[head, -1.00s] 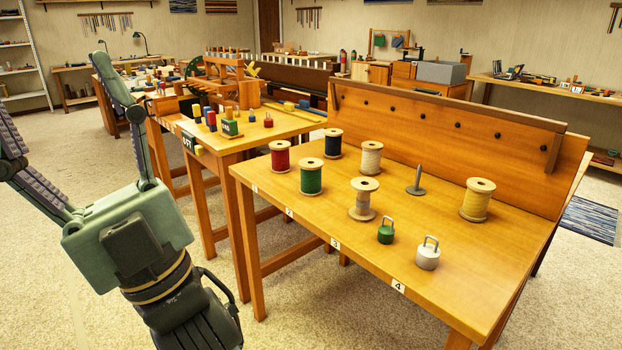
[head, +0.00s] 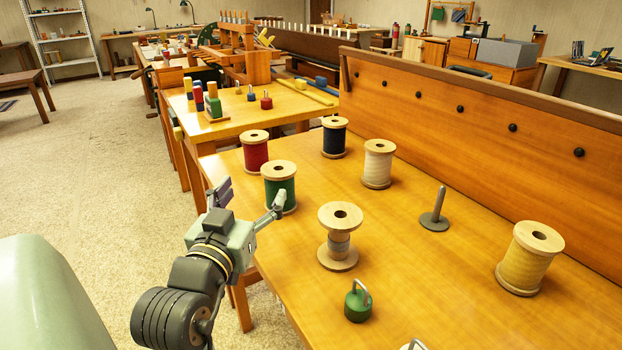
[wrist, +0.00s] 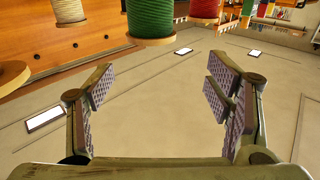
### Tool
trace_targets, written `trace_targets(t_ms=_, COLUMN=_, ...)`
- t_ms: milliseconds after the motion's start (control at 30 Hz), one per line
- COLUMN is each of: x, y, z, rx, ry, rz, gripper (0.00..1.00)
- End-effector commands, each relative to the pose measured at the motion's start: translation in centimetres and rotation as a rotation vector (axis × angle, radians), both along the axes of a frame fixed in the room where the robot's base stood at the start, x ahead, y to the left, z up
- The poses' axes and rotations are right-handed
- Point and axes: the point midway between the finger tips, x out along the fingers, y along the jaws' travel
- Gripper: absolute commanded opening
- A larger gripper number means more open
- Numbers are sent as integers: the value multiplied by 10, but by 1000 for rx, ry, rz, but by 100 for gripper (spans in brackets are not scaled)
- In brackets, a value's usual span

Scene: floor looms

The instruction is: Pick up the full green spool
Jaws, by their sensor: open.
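The full green spool (head: 280,188) stands upright on the table's left part, thick with green thread between pale wooden flanges. In the wrist view the green spool (wrist: 150,18) is at the top middle, cut off by the frame's edge, beyond the fingertips. My gripper (head: 250,195) is open and empty at the table's left edge, on the near side of the green spool. One finger overlaps the spool's lower right in the head view; I cannot tell whether it touches. The wrist view shows my gripper (wrist: 160,90) with its padded fingers wide apart and nothing between them.
A red spool (head: 255,152) is close behind left, a dark blue spool (head: 334,138) and a cream spool (head: 378,165) behind. A nearly bare spool (head: 338,247) and a green weight (head: 358,303) stand nearer right. A peg (head: 436,212) and a yellow spool (head: 527,262) are farther right.

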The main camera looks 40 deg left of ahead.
Motion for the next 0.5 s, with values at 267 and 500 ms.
trace_targets(t_ms=267, x=21, y=8, z=-14, rx=-33, ry=38, rz=-30, gripper=73)
trace_targets(t_ms=500, x=47, y=22, z=-14, rx=-31, ry=35, rz=-26, gripper=73)
